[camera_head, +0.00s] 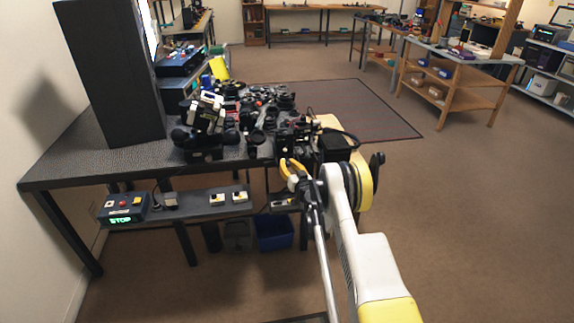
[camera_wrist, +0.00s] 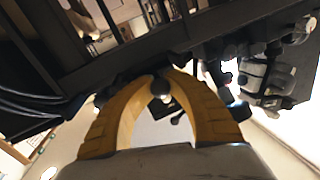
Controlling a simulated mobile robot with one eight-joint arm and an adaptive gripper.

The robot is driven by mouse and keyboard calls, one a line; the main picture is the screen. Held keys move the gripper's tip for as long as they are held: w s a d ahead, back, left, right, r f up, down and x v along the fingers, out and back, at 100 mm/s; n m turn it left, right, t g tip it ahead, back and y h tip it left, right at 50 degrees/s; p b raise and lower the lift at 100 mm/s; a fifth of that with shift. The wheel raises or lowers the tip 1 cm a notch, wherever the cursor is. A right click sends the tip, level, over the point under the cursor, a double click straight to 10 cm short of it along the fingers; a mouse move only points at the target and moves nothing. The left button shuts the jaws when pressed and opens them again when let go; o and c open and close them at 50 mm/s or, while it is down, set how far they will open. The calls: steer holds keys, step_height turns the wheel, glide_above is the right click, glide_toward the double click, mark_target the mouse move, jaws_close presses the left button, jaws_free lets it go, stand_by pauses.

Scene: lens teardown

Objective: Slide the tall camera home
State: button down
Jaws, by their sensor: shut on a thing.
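My gripper (camera_head: 292,170) has yellow fingers and reaches the front edge of the dark table at its right end. In the wrist view the fingers (camera_wrist: 161,80) close in around a small dark round knob (camera_wrist: 160,87) just under a dark frame or edge. What the knob belongs to is hidden. I cannot tell which thing is the tall camera. A dark upright device with white parts (camera_head: 207,108) stands on the table left of my gripper. A grey and black device (camera_wrist: 268,78) shows at the right of the wrist view.
The dark table (camera_head: 75,160) also holds a tall black box (camera_head: 108,70) and many crowded dark parts (camera_head: 262,105). A lower shelf carries a control box reading STOP (camera_head: 122,207). A blue bin (camera_head: 274,232) stands below. The floor at right is clear.

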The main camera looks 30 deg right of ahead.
steer(key=shift+s, duration=0.25)
steer(key=c, duration=1.2)
jaws_free()
steer(key=shift+s+r, duration=0.1)
steer(key=shift+c, duration=0.2)
steer(key=shift+s, duration=0.1)
steer(key=shift+s, duration=0.3)
steer(key=s+a, duration=0.1)
steer(key=s, duration=0.6)
